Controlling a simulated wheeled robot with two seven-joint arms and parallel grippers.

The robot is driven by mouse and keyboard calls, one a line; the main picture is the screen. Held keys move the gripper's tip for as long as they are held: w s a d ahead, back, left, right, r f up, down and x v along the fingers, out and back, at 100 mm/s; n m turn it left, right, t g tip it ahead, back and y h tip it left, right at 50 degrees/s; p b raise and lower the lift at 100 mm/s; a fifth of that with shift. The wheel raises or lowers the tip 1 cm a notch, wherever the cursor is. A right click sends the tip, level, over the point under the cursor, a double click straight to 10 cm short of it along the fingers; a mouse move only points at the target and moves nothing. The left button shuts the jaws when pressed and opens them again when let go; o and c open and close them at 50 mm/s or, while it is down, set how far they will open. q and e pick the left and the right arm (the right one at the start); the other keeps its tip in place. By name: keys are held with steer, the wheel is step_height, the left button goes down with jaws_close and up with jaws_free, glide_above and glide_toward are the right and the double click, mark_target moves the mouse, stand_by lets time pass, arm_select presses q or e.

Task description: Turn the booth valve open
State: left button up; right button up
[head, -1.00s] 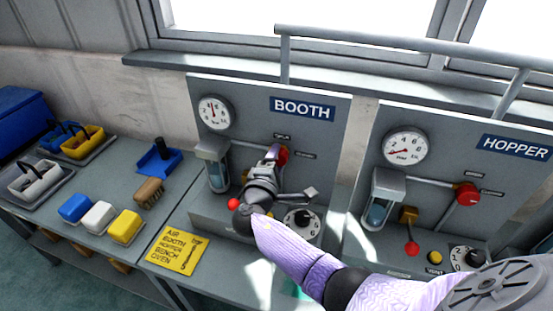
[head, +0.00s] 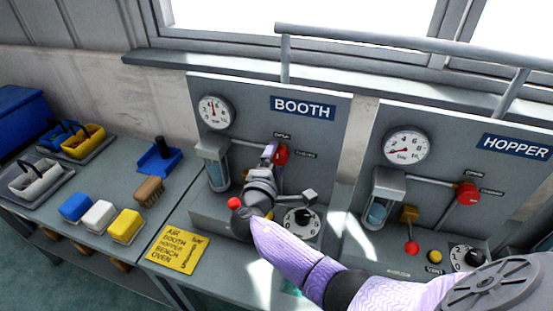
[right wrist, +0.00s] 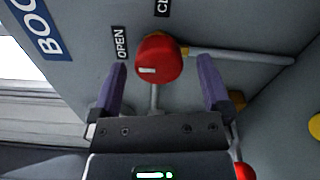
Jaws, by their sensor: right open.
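The booth valve's round red knob (head: 281,154) is on the grey BOOTH panel (head: 320,148), right of the sight glass. In the right wrist view the knob (right wrist: 158,58) shows a short white mark on the side towards the OPEN label (right wrist: 121,42); the other label is cut off at the top edge. My right gripper (head: 268,153) is open at the knob. In the right wrist view its purple fingers (right wrist: 162,82) stand apart either side of the knob's lower part, with gaps visible. I cannot tell how deep the knob sits between them. My left gripper is not in view.
The booth gauge (head: 214,111) is above left, and a dial (head: 301,223) is below right. The HOPPER panel (head: 440,160) stands to the right with its own red valve knob (head: 467,193). A yellow card (head: 177,249), coloured blocks and a brush lie on the left bench.

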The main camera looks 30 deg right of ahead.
steer(key=v, duration=0.9)
steer(key=shift+a, duration=0.1)
